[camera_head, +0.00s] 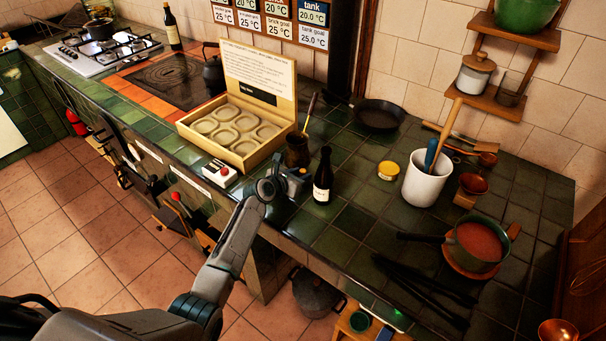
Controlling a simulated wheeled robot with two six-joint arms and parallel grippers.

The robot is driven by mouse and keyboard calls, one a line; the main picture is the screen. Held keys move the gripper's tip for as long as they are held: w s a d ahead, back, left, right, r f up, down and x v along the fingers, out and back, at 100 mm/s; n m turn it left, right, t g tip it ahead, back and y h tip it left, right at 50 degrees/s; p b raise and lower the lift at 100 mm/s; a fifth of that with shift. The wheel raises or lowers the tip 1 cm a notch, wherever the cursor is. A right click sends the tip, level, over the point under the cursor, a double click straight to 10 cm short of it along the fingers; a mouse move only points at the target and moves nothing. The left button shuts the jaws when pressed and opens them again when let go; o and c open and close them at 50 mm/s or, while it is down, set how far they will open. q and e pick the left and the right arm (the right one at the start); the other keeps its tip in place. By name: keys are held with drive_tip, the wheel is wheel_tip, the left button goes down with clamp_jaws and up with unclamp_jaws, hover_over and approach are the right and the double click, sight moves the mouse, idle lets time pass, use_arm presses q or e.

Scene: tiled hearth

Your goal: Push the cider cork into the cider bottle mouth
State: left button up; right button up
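A dark bottle with a pale label (322,180) stands upright on the green tiled counter (345,238); I take it for the cider bottle. Its mouth is too small and dark to tell whether anything sits in it. My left gripper (298,181) is at the counter's front edge, just left of the bottle and below the height of its mouth. I cannot tell whether its fingers are open or shut, or whether they hold anything. I cannot make out the cider cork. My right gripper is not in view.
A wooden box with oval moulds (182,127) and a dark cup (297,150) stand behind the gripper. A yellow-lidded tin (388,170), a white crock (425,187) and a saucepan (477,243) are to the right. Black tongs (425,285) lie in front. Tiles right of the bottle are clear.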

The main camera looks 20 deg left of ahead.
use_arm(q)
drive_tip(key=shift+x, duration=1.8)
drive_tip(key=shift+d+r, duration=0.1)
drive_tip(key=shift+c, duration=0.4)
clamp_jaws()
drive_tip(key=shift+r, duration=0.15)
